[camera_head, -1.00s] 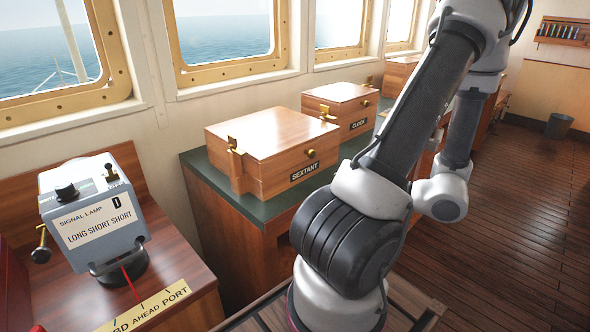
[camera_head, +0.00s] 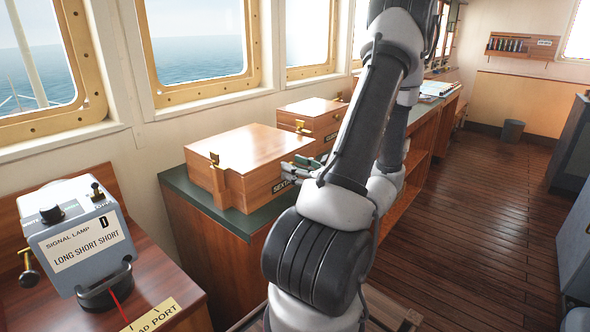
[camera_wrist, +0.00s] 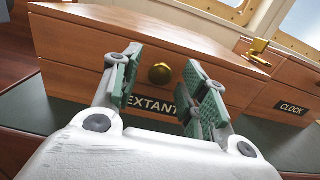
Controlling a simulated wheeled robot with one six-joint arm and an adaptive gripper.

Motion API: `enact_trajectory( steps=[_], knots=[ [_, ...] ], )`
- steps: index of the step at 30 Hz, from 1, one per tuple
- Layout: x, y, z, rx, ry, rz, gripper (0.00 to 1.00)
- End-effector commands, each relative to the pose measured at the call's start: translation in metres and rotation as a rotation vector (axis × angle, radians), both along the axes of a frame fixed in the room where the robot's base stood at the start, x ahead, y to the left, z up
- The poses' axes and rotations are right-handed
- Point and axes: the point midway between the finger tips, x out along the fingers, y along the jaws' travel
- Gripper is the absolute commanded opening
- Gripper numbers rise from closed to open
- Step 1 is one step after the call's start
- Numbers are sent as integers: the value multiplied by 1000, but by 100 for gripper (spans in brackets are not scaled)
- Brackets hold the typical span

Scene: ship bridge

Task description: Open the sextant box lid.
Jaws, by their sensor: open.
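The sextant box (camera_head: 240,180) is a wooden box on a green-topped counter, and its lid (camera_head: 250,145) is shut. In the wrist view, the box front (camera_wrist: 70,60) faces me with a round brass knob (camera_wrist: 160,74) and a partly covered black "SEXTANT" label (camera_wrist: 150,104). My gripper (camera_wrist: 160,72) is open, with green-padded fingers on either side of the knob in that view. I cannot tell how far the fingertips are from the knob. In the head view, my gripper (camera_head: 300,168) is at the box's front right, and my arm hides the knob.
A signal lamp (camera_head: 75,240) stands on a wooden console at left. The green counter top (camera_head: 185,184) has a narrow bare edge. Wooden floor (camera_head: 480,200) lies open at right.

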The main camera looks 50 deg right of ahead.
Motion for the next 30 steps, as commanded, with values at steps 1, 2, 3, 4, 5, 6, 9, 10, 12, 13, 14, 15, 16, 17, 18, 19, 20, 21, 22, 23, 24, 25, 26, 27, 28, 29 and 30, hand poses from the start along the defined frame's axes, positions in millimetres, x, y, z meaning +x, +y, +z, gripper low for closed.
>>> enact_trajectory(
  steps=[1, 2, 3, 4, 5, 6, 9, 10, 12, 13, 14, 15, 16, 17, 18, 19, 20, 21, 22, 23, 24, 25, 26, 27, 28, 29, 30],
  knots=[
    [2, 0, 0, 0, 0, 0, 44],
    [3, 0, 0, 0, 0, 0, 44],
    [4, 0, 0, 0, 0, 0, 44],
    [4, 0, 0, 0, 0, 0, 44],
    [4, 0, 0, 0, 0, 0, 44],
    [4, 0, 0, 0, 0, 0, 44],
    [4, 0, 0, 0, 0, 0, 42],
    [4, 0, 0, 0, 0, 0, 36],
    [4, 0, 0, 0, 0, 0, 24],
    [4, 0, 0, 0, 0, 0, 18],
    [4, 0, 0, 0, 0, 0, 13],
    [4, 0, 0, 0, 0, 0, 5],
    [4, 0, 0, 0, 0, 0, 0],
    [4, 0, 0, 0, 0, 0, 0],
    [3, 0, 0, 0, 0, 0, 0],
    [3, 0, 0, 0, 0, 0, 0],
    [3, 0, 0, 0, 0, 0, 0],
    [3, 0, 0, 0, 0, 0, 0],
    [3, 0, 0, 0, 1, 0, 0],
    [3, 0, 1, -1, 2, 0, 0],
    [3, -1, 2, -1, 4, 0, 0],
    [3, -2, 3, -2, 6, 0, 0],
    [3, -3, 4, -4, 9, 0, 0],
    [3, -5, 6, -6, 15, -1, 0],
    [3, -7, 8, -7, 21, -1, 0],
    [3, -10, 11, -9, 27, -1, 0],
    [2, -13, 14, -10, 36, -1, 0]
  ],
)
